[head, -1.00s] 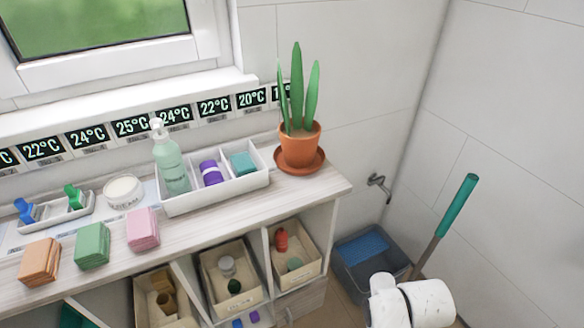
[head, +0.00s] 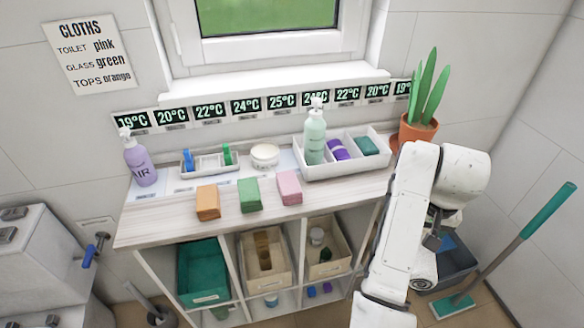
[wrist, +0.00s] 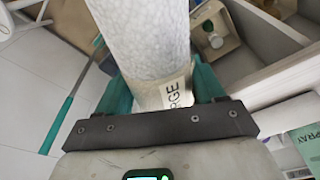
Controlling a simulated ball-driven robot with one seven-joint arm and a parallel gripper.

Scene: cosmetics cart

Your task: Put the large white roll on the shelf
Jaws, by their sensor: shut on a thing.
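The large white roll (wrist: 140,45) has a quilted surface and a label ending in "RGE". My gripper (wrist: 160,88) is shut on it, with a teal finger on each side. My gripper is mostly hidden there. The shelf unit (head: 160,208) has a pale wooden top, upper compartments with bins, and lower compartments. The roll is held apart from the unit's top, beyond its right end. My arm hides the unit's right part.
The top holds a purple bottle (head: 140,160), folded cloths (head: 249,195), a white divided tray (head: 350,172) with a green bottle, and a potted plant (head: 420,125). A teal-handled broom (head: 530,235) and a grey bin (head: 460,265) stand right. The top's front left is bare.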

